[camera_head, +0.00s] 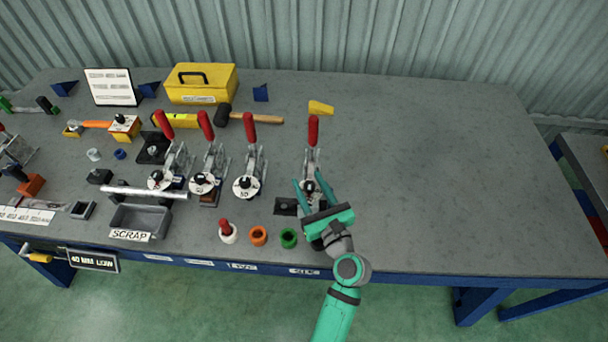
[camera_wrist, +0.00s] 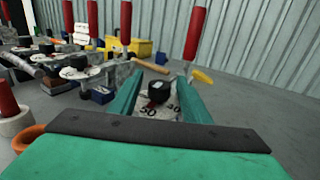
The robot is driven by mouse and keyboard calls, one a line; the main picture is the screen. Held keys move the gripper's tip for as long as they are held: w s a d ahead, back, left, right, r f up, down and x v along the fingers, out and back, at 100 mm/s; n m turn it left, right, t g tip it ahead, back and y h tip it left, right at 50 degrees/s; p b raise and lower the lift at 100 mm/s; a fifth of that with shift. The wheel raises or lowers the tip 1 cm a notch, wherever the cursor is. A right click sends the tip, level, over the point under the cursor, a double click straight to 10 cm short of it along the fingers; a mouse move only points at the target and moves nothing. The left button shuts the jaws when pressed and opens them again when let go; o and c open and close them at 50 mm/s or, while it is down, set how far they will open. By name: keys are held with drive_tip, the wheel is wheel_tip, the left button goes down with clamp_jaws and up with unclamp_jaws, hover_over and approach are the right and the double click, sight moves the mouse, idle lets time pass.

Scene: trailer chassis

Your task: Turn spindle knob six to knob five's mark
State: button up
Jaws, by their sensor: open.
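The rightmost toggle clamp has a red upright handle (camera_head: 313,130) and a black spindle knob (camera_wrist: 158,92), taken as knob six. Its white dial (camera_wrist: 160,112) shows 50 and 40 on the near side, with a red mark at the knob's near edge. My gripper (camera_head: 310,184) is open, its teal fingers on either side of this knob; I cannot tell whether they touch it. The neighbouring clamp to the left has a black knob, taken as knob five (camera_head: 247,182), on a white dial (camera_head: 246,193). Its exact pointer mark is too small to read.
More red-handled clamps (camera_head: 205,125) stand further left. Red-and-white, orange (camera_head: 258,236) and green (camera_head: 289,239) rings lie near the front edge. A mallet (camera_head: 262,119) and yellow wedge (camera_head: 320,107) lie behind. The bench's right side (camera_head: 440,180) is clear.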

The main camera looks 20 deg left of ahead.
sight(307, 182)
drive_tip(key=shift+x, duration=1.85)
drive_tip(key=c, duration=1)
drive_tip(key=shift+c, duration=0.2)
